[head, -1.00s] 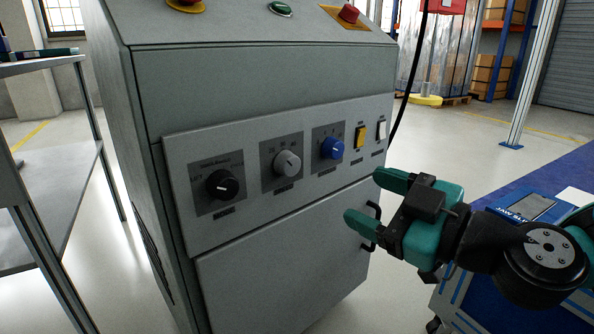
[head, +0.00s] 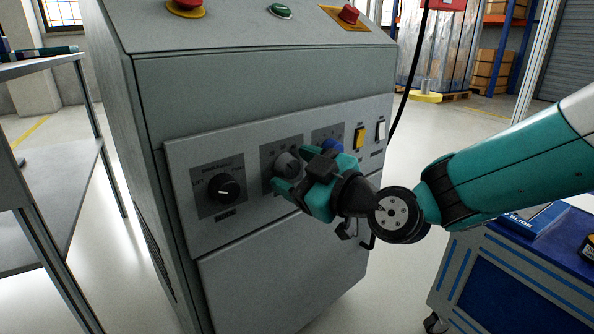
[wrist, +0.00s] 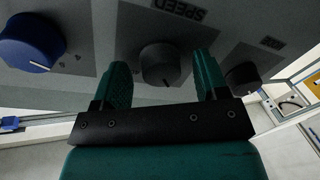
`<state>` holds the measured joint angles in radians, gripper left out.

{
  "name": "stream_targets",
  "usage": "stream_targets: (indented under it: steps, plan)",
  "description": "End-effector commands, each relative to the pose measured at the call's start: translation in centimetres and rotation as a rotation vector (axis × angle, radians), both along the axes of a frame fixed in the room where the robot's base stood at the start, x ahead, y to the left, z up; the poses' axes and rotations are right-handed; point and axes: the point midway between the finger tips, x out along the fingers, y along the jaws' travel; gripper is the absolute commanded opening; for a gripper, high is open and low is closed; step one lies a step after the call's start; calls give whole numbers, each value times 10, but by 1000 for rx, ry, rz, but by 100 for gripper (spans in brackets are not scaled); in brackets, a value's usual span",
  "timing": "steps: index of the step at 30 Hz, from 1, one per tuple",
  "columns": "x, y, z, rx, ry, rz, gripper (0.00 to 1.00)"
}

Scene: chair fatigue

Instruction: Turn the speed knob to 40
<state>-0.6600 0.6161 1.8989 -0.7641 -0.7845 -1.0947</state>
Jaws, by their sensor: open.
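The speed knob is the grey knob (head: 287,164) in the middle of three knobs on the grey control panel. In the wrist view the grey knob (wrist: 162,66) sits under the label SPEED, which appears upside down, and its pointer line shows. My gripper (head: 285,172) is open in front of it. In the wrist view my gripper's green fingers (wrist: 163,80) stand one on each side of the knob, with gaps visible. I cannot tell whether the fingertips reach past the knob's face. The scale numbers around the knob are too small or hidden to read.
A blue knob (head: 332,147) is close to the right of the speed knob, partly hidden by my gripper. A black knob (head: 224,188) is to the left. A yellow switch (head: 359,137) and a white switch (head: 381,130) sit further right. A blue cart (head: 510,270) stands at right.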

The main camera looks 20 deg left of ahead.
Motion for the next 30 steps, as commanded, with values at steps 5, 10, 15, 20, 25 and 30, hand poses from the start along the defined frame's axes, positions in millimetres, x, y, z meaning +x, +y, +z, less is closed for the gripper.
stream_targets:
  steps: [5, 10, 15, 20, 25, 30]
  plan:
    - [0, 0, 0, 0, 0, 0, 44]
    - [0, -1, 0, 0, 0, 0, 18]
    - [0, -1, 0, 4, 8, -1, 18]
    - [0, -1, -1, 25, 47, -1, 18]
    - [0, -1, -1, 74, 135, -1, 18]
    - [0, -1, -1, 142, 262, -1, 18]
